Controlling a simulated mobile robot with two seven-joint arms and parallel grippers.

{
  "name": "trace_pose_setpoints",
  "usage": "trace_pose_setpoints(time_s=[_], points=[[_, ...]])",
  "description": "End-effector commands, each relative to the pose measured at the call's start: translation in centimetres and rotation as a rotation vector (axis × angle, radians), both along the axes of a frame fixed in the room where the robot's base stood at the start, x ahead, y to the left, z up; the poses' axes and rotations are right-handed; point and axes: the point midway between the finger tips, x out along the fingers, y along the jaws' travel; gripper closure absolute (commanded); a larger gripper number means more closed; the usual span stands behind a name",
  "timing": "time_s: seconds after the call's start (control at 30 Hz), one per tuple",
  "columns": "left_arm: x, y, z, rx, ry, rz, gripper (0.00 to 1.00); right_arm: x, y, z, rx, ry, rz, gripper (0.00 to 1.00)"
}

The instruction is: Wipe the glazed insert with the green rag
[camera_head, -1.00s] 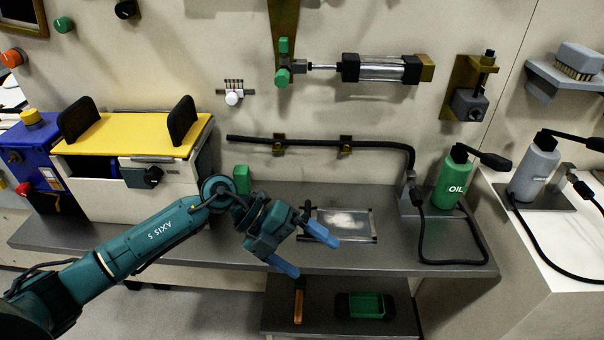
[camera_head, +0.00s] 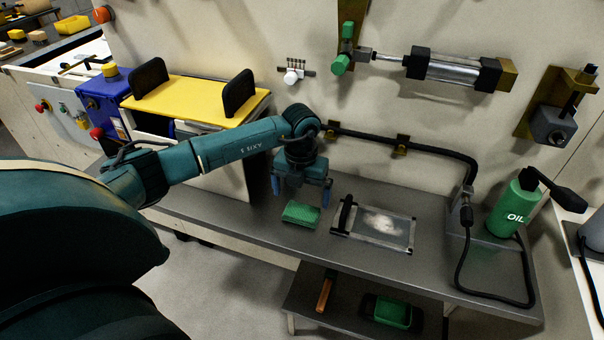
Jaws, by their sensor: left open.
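The green rag (camera_head: 300,214) lies folded on the grey bench, to the left of the glazed insert. The glazed insert (camera_head: 398,234) is a flat framed pane with a whitish smear on its middle and a black handle along its left side. It lies on the bench. My left gripper (camera_head: 301,190) points down with its blue fingers spread, empty, just above or behind the rag in the picture; whether it touches the rag I cannot tell. My right gripper is out of view.
A green oil bottle (camera_head: 513,206) with a black hose stands at the bench's right. A yellow-topped box (camera_head: 190,100) stands at the left. A lower shelf holds an orange-handled tool (camera_head: 325,291) and a green tray (camera_head: 393,313). The bench front beside the rag is clear.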

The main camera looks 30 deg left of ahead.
Motion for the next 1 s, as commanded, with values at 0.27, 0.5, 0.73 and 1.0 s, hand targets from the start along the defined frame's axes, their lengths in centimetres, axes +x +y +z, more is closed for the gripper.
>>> trace_pose_setpoints(time_s=[0.27,0.5,0.73,1.0], points=[[-0.1,-0.1,-4.5,-0.002,0.003,0.000,0.00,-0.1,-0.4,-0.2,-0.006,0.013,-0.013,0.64],[0.0,-0.1,-5.8,-0.001,0.000,-0.002,0.00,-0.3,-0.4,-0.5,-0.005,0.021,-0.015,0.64],[0.0,-0.1,-5.8,-0.002,0.000,-0.002,0.00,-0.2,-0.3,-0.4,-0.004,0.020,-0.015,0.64],[0.0,-0.1,-5.8,-0.002,0.000,-0.002,0.21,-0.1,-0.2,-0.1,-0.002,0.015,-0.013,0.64]])
